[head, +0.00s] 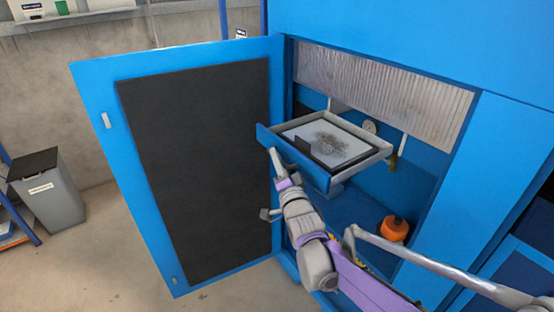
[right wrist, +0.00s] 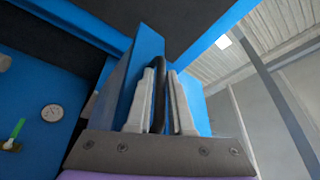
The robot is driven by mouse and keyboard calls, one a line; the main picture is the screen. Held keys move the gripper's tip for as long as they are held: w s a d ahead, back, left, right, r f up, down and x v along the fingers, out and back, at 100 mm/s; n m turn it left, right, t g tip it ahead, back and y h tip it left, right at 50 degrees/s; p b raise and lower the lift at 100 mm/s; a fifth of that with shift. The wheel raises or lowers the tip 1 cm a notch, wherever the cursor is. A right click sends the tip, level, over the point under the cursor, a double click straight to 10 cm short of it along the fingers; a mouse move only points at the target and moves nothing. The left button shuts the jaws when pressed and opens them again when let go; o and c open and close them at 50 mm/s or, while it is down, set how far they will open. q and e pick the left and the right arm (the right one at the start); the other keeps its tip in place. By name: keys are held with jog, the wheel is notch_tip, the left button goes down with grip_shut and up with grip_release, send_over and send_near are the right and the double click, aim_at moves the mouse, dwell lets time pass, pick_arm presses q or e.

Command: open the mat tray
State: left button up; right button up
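The mat tray (head: 378,156) is a shallow grey drawer with a blue front, and it stands out from the blue cabinet. A white mat with a dark speckled patch (head: 329,144) lies in it. My right gripper (head: 273,156) is at the tray's blue front, its arm reaching up from below. In the right wrist view, the two pale fingers (right wrist: 168,100) stand close on either side of the black handle (right wrist: 159,92) on the blue front (right wrist: 143,62) and appear shut on it. My left gripper is not in view.
The cabinet door (head: 190,165), blue with a black inner panel, stands open to the left. An orange object (head: 394,229) sits inside, below the tray. A ribbed curtain (head: 385,85) hangs above. A grey bin (head: 50,190) stands far left; floor before the door is clear.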

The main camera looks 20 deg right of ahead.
jog(key=shift+s, duration=0.1)
jog(key=b+v, duration=0.1)
jog(key=v, duration=0.9)
jog(key=shift+s+a+f, duration=0.1)
jog(key=shift+s, duration=0.2)
jog(key=s+f+n+g, duration=0.4)
jog(key=s+f+g, duration=0.1)
jog(key=s, duration=0.3)
jog(key=s+f+n+g+p, duration=0.1)
jog(key=s+f+n+g, duration=0.2)
jog(key=s+f+g, duration=0.2)
jog(key=s+f+n+g, duration=0.4)
jog(key=s+f, duration=0.5)
jog(key=s, duration=0.4)
jog(key=shift+n+g+h+p, duration=0.3)
jog(key=shift+g+h, duration=0.1)
jog(key=shift+g, duration=0.1)
